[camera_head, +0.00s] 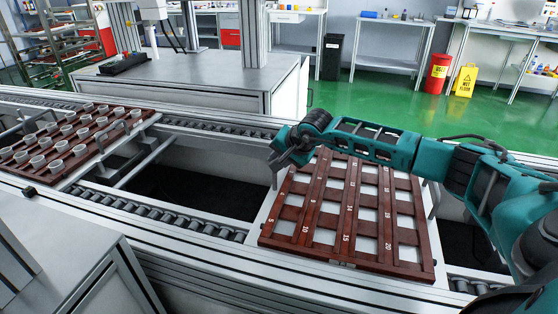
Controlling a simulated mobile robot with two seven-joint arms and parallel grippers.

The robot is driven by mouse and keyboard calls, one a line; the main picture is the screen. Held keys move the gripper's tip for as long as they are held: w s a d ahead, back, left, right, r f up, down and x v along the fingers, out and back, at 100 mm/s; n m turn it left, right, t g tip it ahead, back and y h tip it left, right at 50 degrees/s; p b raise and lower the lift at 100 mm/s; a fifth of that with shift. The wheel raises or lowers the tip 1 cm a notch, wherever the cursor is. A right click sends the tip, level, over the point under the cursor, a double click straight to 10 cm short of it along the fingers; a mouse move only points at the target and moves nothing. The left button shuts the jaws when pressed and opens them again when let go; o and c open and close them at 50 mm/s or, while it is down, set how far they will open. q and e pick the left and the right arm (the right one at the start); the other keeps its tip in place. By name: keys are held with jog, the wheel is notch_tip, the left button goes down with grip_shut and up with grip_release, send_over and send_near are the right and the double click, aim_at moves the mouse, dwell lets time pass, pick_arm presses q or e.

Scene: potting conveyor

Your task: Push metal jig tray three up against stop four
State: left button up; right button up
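A metal jig tray (253,229) with a reddish-brown slatted grid (330,228) sits on the conveyor at the right. Its grid cells look empty, and white numbers such as 5, 10, 15 and 20 show on the slats. No label shows which tray is number three, and I cannot make out a stop marked four. My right gripper (283,158) is at the tray's far left corner, above or beside its edge handle; contact is unclear. Its dark fingers are small and overlapping. My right arm hides part of the tray's far right side. My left gripper is not in view.
A second tray (135,130) at the left holds several rows of white cups (58,147). Between the trays is an open gap with conveyor rollers (190,223) along the near side. A metal crossbar (145,162) spans the gap beside the cup tray.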

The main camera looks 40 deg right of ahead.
jog(key=shift+w+f, duration=0.15)
jog(key=shift+f, duration=0.05)
jog(key=shift+c, duration=0.3)
grip_shut()
dwell(1.1)
